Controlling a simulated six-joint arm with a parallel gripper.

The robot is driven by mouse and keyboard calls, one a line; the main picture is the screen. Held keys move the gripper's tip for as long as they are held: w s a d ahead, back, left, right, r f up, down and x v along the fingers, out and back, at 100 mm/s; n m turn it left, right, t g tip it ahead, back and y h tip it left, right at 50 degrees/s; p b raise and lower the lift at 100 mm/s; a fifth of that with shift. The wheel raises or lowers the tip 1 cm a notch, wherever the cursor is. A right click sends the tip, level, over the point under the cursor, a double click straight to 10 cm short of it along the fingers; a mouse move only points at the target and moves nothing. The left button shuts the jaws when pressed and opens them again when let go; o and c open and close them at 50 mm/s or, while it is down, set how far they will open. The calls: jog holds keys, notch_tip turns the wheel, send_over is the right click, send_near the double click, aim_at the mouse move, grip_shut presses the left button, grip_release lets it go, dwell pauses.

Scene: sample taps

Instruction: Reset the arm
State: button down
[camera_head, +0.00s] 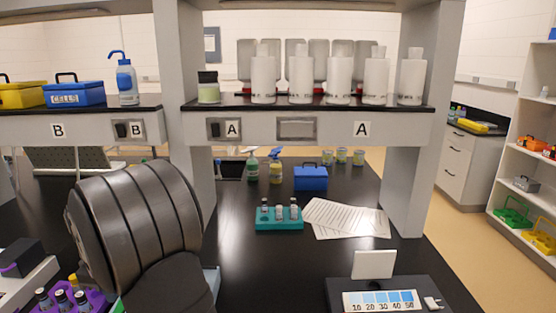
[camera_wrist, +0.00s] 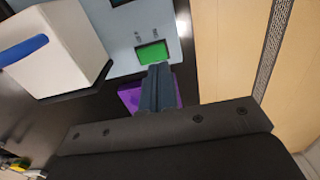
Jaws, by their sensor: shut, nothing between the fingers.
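My gripper (camera_wrist: 159,70) shows in the wrist view with its two dark fingers together and nothing between them. Its fingertips overlap the view of a light blue panel with a lit green screen (camera_wrist: 152,53). A purple object (camera_wrist: 131,97) shows partly behind the fingers. I cannot tell how far the fingers are from either one. In the head view my dark grey arm link fills the lower left, and the gripper is not in sight there.
In the wrist view a white box with a blue handle (camera_wrist: 58,52) stands at left. In the head view a teal rack with vials (camera_head: 279,224), papers (camera_head: 345,217), a blue box (camera_head: 310,178) and a colour-strip device (camera_head: 383,300) are on the black bench. A shelf holds white bottles (camera_head: 301,80).

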notch_tip(320, 180, down, 4)
jog(key=shift+r, duration=0.1)
jog(key=shift+r, duration=0.15)
notch_tip(320, 180, up, 6)
jog(key=shift+r, duration=0.1)
notch_tip(320, 180, down, 6)
jog(key=shift+r, duration=0.15)
jog(key=s+d+r+t, duration=0.1)
jog(key=s+d+r, duration=0.1)
jog(key=r, duration=0.7)
jog(key=s+d+r+y, duration=0.1)
jog(key=s+d+r, duration=0.1)
jog(key=r, duration=0.8)
jog(key=s+d+r+t+y, duration=0.1)
jog(key=s+d+r, duration=0.1)
jog(key=r, duration=0.7)
jog(key=shift+s+d+r+t, duration=0.2)
jog(key=shift+d+r+t, duration=0.1)
jog(key=shift+r, duration=0.05)
